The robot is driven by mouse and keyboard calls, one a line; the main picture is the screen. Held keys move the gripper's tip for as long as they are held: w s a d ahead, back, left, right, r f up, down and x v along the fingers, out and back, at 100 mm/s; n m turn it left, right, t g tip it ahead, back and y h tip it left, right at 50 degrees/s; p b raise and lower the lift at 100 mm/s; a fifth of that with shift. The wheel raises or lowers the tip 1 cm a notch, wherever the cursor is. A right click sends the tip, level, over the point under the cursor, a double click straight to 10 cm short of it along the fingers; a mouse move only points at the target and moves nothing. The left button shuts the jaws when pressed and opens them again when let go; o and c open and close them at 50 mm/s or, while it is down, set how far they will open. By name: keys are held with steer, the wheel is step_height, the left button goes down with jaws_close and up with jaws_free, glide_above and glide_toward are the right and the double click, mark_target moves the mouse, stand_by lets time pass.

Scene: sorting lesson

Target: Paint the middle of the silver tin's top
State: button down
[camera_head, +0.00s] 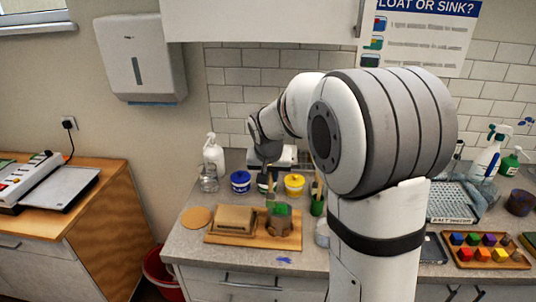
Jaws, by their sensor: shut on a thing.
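My gripper (267,170) points down over the worktop, between a blue tub (240,183) and a yellow tub (294,186). It is small and dark in this view. It is shut on a thin thing that seems to be a brush; its tip is hard to make out. Below it, on a wooden board (255,240), stands a small dark item with green on its top (279,209). I cannot tell whether this is the silver tin. A tan block (235,220) lies on the board to its left.
A green pot with brushes (317,207) stands right of the board. A soap bottle (213,155) and a glass jar (208,180) stand at the back left. A tray of coloured blocks (487,264) lies far right. My arm hides the middle right of the worktop.

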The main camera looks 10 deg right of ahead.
steer(key=shift+r+p, duration=2.3)
steer(key=shift+r, duration=1.75)
